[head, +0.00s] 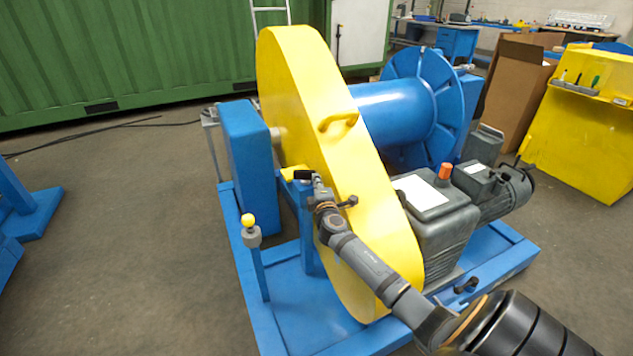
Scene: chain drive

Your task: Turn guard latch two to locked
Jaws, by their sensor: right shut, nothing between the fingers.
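The yellow chain guard (300,90) stands upright over the blue drive frame, with a yellow handle (338,121) on its face. A small black latch handle (303,175) sits by a yellow tab (292,172) at the guard's edge, on top of a blue post. Another black latch (348,201) is on the guard just to the right of my gripper. I cannot read which latch is number two. My right gripper (317,181) is shut and empty, its tips right beside the first black handle; contact is unclear. My left gripper is out of view.
A black handle (466,286) sits low on the blue base (515,255). A grey gearbox (437,222) and motor (497,190) sit right of the guard.

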